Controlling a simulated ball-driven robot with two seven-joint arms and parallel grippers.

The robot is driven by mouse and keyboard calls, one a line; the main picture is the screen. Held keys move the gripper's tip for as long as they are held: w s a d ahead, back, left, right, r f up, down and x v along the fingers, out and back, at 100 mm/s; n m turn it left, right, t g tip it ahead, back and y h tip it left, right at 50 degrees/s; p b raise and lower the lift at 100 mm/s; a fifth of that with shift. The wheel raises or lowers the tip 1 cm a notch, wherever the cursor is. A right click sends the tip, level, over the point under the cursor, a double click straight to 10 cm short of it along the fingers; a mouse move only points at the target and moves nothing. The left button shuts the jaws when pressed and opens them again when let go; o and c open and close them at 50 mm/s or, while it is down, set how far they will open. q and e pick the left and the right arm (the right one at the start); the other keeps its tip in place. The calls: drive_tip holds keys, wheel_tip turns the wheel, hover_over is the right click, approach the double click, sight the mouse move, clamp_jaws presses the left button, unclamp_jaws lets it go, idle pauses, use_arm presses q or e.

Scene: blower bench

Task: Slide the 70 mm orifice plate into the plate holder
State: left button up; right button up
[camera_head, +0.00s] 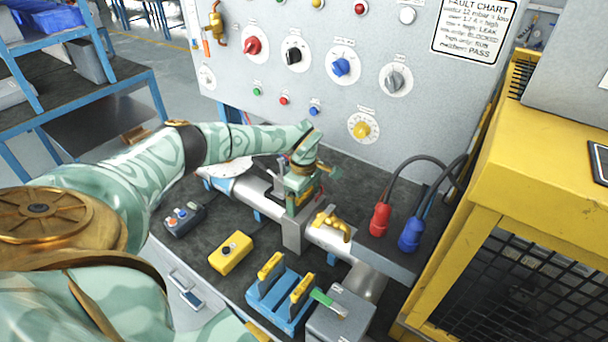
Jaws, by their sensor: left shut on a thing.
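My left gripper (303,190) reaches in from the left and points down over the grey pipe. It is shut on a thin piece with some yellow at its edge, which looks like an orifice plate. The fingers hide most of it, and no size marking can be read. The grey upright block on the pipe, seemingly the plate holder (293,235), is just below the gripper. I cannot tell whether the held plate is inside its slot or above it. My right gripper is not in view.
A blue rack (268,304) with two yellow-tabbed plates stands at the front. A yellow box (230,253), a dark button box (184,219), a brass valve handle (332,225), and red (380,220) and blue (411,235) hose connectors are nearby. The control panel (320,105) rises behind.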

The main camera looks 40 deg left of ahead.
use_arm(q)
drive_tip(key=shift+f, duration=0.2)
drive_tip(key=shift+r, duration=0.15)
drive_tip(key=shift+r+p, duration=0.2)
drive_tip(key=shift+p, duration=0.1)
drive_tip(key=o, duration=0.9)
wheel_tip(320, 180, up, 16)
drive_tip(key=shift+r+p, duration=0.15)
drive_tip(key=shift+p, duration=1)
drive_tip(key=shift+s, duration=0.1)
